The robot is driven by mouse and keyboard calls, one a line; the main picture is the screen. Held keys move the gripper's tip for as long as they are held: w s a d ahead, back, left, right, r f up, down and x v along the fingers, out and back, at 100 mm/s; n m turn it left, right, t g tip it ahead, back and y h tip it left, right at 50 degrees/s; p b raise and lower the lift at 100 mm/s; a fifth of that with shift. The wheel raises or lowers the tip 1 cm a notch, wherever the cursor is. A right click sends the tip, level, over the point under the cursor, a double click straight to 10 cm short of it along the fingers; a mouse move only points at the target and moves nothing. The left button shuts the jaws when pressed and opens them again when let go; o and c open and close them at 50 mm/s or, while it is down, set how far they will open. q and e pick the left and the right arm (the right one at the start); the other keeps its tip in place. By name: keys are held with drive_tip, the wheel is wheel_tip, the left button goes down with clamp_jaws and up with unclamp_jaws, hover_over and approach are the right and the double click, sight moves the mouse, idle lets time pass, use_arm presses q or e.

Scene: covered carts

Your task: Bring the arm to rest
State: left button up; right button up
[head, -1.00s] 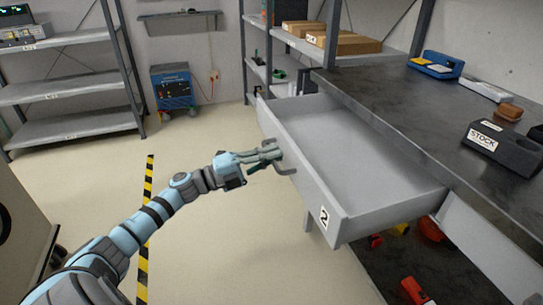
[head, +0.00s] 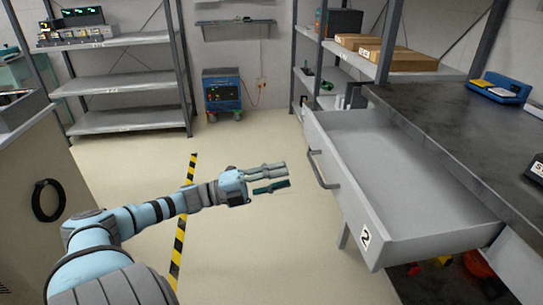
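My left arm reaches in from the lower left in the head view. Its gripper (head: 279,179) is open and empty, with a gap between the fingers, and hangs over the bare floor. It is to the left of the grey drawer's handle (head: 321,170) and apart from it. The drawer (head: 349,202), labelled 2, stands pulled out from under the dark workbench (head: 449,133) and looks empty inside. My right gripper is not in view.
Metal shelving (head: 118,85) and a blue machine (head: 222,92) stand at the back. A shelf with cardboard boxes (head: 399,59) is beyond the bench. A cabinet with a black ring (head: 48,200) is at left. The floor around the yellow-black tape (head: 184,218) is clear.

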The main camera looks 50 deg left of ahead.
use_arm(q)
drive_tip(key=v, duration=0.2)
drive_tip(key=shift+s+a, duration=0.2)
idle(0.3)
